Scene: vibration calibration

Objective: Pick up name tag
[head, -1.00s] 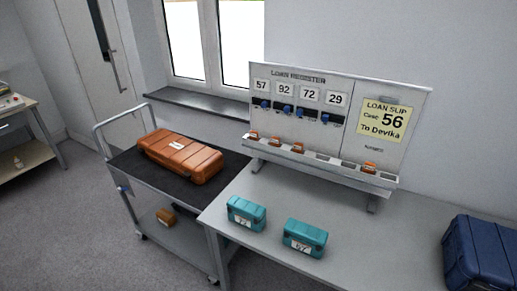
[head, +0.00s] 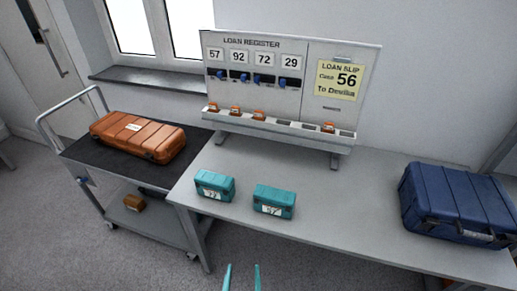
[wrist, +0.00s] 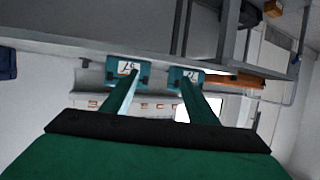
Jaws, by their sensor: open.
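Small orange tags sit in the tray along the foot of the loan register board (head: 293,60). Three are at the left, the first being an orange tag (head: 213,106). Another orange tag (head: 328,127) is alone towards the right. I cannot read a name on any of them, so I cannot tell which is the name tag. My gripper (head: 243,268) is open and empty at the bottom edge of the head view, in front of the table and well apart from the tags. Its teal fingers (wrist: 160,84) also show spread in the wrist view.
Two teal cases (head: 215,186) (head: 274,201) stand on the grey table (head: 340,215) before the board. A blue case (head: 455,205) is at the right. An orange case (head: 137,137) lies on the trolley (head: 80,152) at left. The table between teal and blue cases is clear.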

